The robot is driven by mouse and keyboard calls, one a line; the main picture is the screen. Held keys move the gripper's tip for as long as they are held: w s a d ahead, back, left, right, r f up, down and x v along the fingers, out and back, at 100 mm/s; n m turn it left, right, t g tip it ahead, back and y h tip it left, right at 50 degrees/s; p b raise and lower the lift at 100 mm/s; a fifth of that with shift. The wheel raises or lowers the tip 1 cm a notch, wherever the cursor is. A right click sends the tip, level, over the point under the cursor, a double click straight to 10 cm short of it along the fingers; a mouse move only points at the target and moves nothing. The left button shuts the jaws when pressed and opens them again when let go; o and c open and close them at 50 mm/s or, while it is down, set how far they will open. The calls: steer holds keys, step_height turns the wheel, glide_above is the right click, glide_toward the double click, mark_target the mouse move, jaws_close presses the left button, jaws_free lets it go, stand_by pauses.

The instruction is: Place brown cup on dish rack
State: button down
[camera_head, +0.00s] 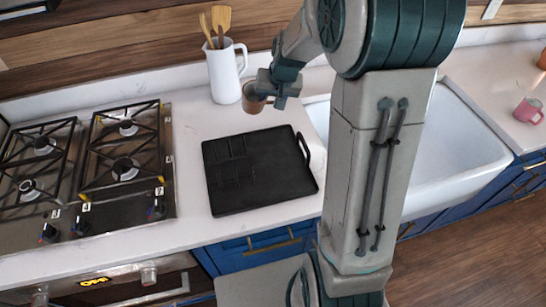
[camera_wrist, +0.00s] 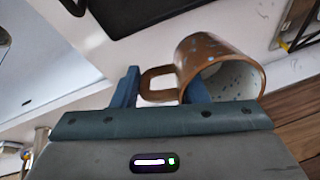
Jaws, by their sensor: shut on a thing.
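The brown cup (camera_head: 252,104) is at my gripper (camera_head: 268,90), beside the white pitcher and behind the black rack. In the wrist view the brown cup (camera_wrist: 203,58) lies tilted, its pale speckled inside showing. Its handle is between the two fingers of my gripper (camera_wrist: 160,92), which is shut on the cup. The dish rack appears to be the flat black tray (camera_head: 275,185) with a raised grid and a side handle. It lies empty on the counter, and a dark edge shows at the top of the wrist view. The cup's height above the counter is hard to tell.
A white pitcher (camera_head: 224,75) with wooden utensils stands close to the cup. A gas stove (camera_head: 85,170) is left of the rack. A white sink (camera_head: 450,140) is to the right, partly behind my arm. A pink mug (camera_head: 527,111) stands at the far right.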

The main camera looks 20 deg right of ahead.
steer(key=s+d+m+g+b, duration=0.2)
steer(key=s+d+g+b, duration=0.2)
steer(key=s+d+b, duration=0.65)
steer(key=shift+h, duration=0.5)
steer(key=s+a+f+p, duration=0.1)
steer(key=a+f, duration=0.1)
steer(key=s+a+f+p, duration=0.1)
steer(key=a+f, duration=0.1)
steer(key=a, duration=0.1)
steer(key=s+a+f+p, duration=0.1)
steer(key=a+f+p, duration=0.1)
steer(key=f, duration=0.1)
steer(key=shift+s+a, duration=0.3)
steer(key=shift+s+a+f, duration=0.1)
steer(key=shift+f, duration=2)
steer(key=c, duration=0.8)
jaws_free()
steer(key=shift+f, duration=0.1)
steer(key=shift+c, duration=0.2)
